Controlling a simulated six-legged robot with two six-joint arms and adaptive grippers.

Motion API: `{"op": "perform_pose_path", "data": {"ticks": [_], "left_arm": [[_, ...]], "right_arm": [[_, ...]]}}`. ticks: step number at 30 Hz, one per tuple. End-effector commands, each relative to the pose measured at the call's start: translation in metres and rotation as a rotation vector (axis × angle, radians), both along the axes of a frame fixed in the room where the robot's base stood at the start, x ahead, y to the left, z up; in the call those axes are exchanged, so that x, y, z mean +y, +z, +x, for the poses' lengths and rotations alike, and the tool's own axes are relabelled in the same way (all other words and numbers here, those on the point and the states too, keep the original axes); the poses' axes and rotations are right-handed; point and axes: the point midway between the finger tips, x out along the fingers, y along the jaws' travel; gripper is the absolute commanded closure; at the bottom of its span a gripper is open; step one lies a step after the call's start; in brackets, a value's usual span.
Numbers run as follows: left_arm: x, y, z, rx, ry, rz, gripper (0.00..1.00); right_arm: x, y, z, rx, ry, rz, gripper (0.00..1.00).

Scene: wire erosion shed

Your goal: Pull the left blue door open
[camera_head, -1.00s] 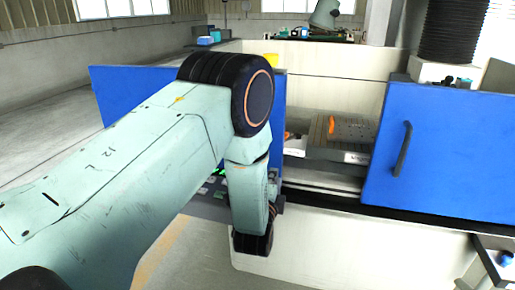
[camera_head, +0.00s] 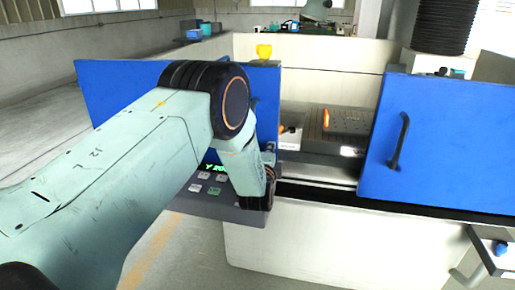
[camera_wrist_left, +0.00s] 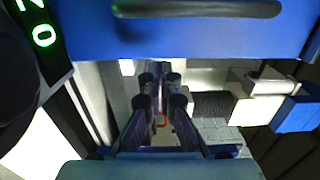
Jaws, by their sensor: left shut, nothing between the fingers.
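The left blue door (camera_head: 120,90) stands upright at the left of the machine in the head view, partly hidden behind my left arm. In the left wrist view the blue door panel (camera_wrist_left: 100,35) spans the top, with its dark bar handle (camera_wrist_left: 195,9) near the top edge. My left gripper (camera_wrist_left: 160,80) is shut and empty, with its fingers below the handle in that view and apart from it. In the head view my left wrist covers the handle and most of the gripper. My right gripper is not in view.
The right blue door (camera_head: 450,150) has a dark handle (camera_head: 399,142). A gap between the doors shows a work table (camera_head: 340,125) inside. A button panel (camera_head: 212,190) with a green display (camera_wrist_left: 42,35) sits close beside my left wrist. Grey floor lies at the left.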

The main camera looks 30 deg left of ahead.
Motion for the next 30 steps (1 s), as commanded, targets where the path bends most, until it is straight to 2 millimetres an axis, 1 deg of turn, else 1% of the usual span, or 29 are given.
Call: {"op": "perform_pose_path", "data": {"ticks": [1,6,11,23,26,29,30], "left_arm": [[0.014,-0.001,-0.002,0.002,0.009,-0.003,1.0],[0.034,-0.001,-0.002,0.002,0.006,-0.002,1.0],[0.042,-0.001,-0.003,0.002,0.005,-0.002,1.0],[0.044,-0.001,-0.003,0.002,0.004,-0.002,1.0],[0.051,0.0,-0.005,0.002,0.006,-0.002,1.0],[0.068,0.0,-0.009,0.002,0.011,-0.004,1.0],[0.077,0.0,-0.011,0.002,0.013,-0.005,1.0]], "right_arm": [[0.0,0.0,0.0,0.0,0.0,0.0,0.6],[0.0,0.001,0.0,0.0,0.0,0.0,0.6],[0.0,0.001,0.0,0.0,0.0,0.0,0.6],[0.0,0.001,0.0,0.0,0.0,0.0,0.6],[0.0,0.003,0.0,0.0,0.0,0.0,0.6],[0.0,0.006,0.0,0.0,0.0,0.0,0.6],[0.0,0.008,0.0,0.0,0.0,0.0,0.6]]}}
